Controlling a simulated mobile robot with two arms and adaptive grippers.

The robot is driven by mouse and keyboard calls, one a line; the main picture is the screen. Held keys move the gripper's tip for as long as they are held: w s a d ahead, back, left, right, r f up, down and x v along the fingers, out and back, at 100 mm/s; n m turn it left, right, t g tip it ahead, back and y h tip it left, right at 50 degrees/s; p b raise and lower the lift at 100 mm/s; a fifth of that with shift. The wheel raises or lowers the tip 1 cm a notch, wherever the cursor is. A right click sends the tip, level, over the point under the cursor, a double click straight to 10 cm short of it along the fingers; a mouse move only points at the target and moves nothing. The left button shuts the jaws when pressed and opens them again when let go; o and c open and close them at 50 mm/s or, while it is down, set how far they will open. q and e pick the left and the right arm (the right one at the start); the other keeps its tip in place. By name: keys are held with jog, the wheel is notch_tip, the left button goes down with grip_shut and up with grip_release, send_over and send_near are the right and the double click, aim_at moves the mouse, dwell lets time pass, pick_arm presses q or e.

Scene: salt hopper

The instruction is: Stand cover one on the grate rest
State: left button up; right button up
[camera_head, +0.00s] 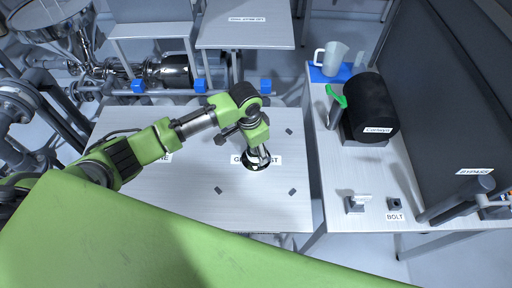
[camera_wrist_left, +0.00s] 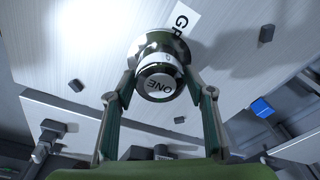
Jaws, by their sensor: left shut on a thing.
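Cover one shows in the left wrist view (camera_wrist_left: 160,82) as a dark round piece with a wide flange and a narrower knob whose end reads "ONE". My left gripper (camera_head: 260,160) points down over the middle of the light table and is shut on the knob, one finger on each side. In the head view only the dark rim of the cover shows under the gripper. The grate rest is marked by a white label (camera_head: 273,160), partly hidden by gripper and cover. The flange is at or very near the tabletop; I cannot tell whether it touches. My right gripper is out of view.
Small dark blocks (camera_head: 292,191) stand around the spot on the table (camera_head: 150,205). A side bench at right holds a black canister (camera_head: 370,105), a clear jug (camera_head: 332,58) on a blue mat and a bolt (camera_head: 395,204). Blue blocks (camera_head: 200,86) line the far edge.

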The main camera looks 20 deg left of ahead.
aim_at(252, 152)
pick_arm(q)
jog(key=shift+f, duration=0.2)
jog(key=shift+f, duration=0.15)
jog(key=o, duration=1.4)
jog(key=r, duration=0.4)
jog(key=r+b, duration=0.1)
jog(key=r, duration=0.3)
jog(key=s+a+r, duration=0.1)
jog(key=r, duration=0.3)
jog(key=shift+s+r, duration=0.1)
jog(key=shift+r, duration=0.05)
